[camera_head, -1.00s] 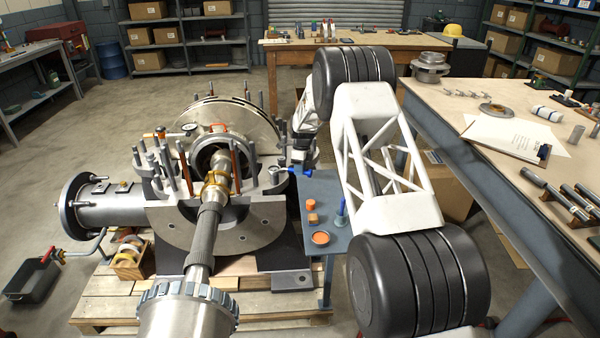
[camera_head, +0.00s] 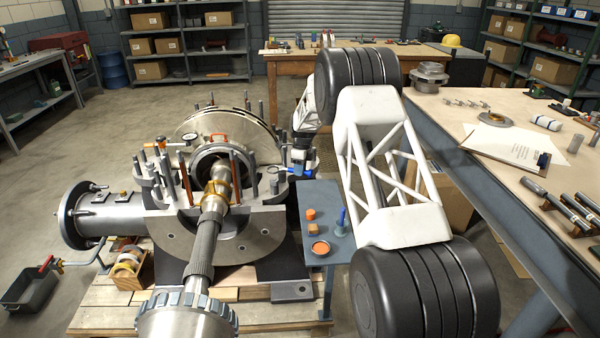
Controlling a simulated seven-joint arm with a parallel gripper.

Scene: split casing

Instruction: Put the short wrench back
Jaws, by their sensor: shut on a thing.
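My gripper (camera_head: 301,166) is at the far right side of the split casing (camera_head: 255,215), above the far end of the small blue-grey side table (camera_head: 318,192). It is shut on a small tool with a blue part, which I take to be the short wrench (camera_head: 297,170). Only a little of the tool shows at the casing's right edge, beside the studs. The fingers are small and dark here, and I cannot tell whether the tool touches the casing or a stud.
Studs (camera_head: 253,172) rise around the casing. A workbench (camera_head: 480,150) with a clipboard (camera_head: 508,140) stands at the right.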

